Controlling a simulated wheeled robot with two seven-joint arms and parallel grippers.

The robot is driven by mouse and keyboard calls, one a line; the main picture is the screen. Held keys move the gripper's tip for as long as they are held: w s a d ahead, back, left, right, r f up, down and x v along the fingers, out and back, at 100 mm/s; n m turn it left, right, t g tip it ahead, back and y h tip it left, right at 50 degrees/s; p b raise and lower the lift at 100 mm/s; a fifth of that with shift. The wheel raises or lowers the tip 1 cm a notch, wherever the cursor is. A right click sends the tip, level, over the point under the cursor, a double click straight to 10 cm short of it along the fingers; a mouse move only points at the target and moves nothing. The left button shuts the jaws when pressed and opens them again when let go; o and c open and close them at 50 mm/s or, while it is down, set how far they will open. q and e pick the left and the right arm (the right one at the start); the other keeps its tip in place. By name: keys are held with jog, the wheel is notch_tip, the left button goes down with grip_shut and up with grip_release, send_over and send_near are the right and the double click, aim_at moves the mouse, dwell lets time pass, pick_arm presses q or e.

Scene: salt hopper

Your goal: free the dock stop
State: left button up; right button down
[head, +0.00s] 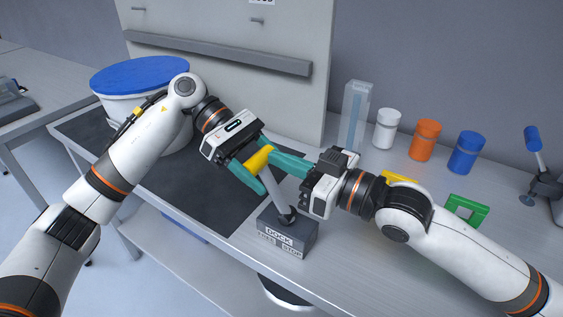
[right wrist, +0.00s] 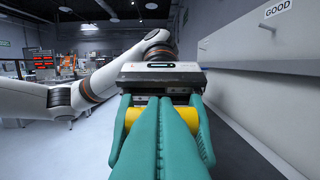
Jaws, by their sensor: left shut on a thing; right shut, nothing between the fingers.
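The dock stop is a dark grey block (head: 273,228) at the table's front edge, labelled DOCK, with FREE at left and STOP at right below. Its grey lever (head: 279,197) leans up and left, toward the FREE side, ending in a yellow handle (head: 258,158). My left gripper (head: 262,181) is shut on that handle; the handle's ends also show beside the fingers in the right wrist view (right wrist: 190,117). My right gripper (head: 270,155) is shut and empty, its teal fingers (right wrist: 160,130) close by the handle and left gripper. Whether they touch is unclear.
A white tub with blue lid (head: 150,72) stands on a dark mat (head: 215,190) at left. A clear column (head: 354,112), white (head: 387,128), orange (head: 425,140) and blue (head: 466,152) jars stand behind my right arm. A green bracket (head: 467,208) lies at right.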

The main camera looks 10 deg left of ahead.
pick_arm(q)
jog(key=shift+r, duration=0.1)
pick_arm(e)
jog(key=shift+w+a+f, duration=0.15)
jog(key=shift+a+f, duration=0.25)
jog(key=shift+w+a+f+g, duration=0.2)
jog(key=shift+a+g, duration=0.1)
jog(key=shift+a, duration=0.25)
pick_arm(q)
jog(key=shift+d+r, duration=0.1)
pick_arm(e)
jog(key=shift+f, duration=0.1)
pick_arm(q)
jog(key=o, duration=1)
pick_arm(e)
jog(key=shift+a, duration=0.1)
pick_arm(q)
jog(key=o, duration=0.4)
pick_arm(e)
jog(key=shift+w, duration=0.1)
pick_arm(q)
jog(key=shift+a, duration=0.2)
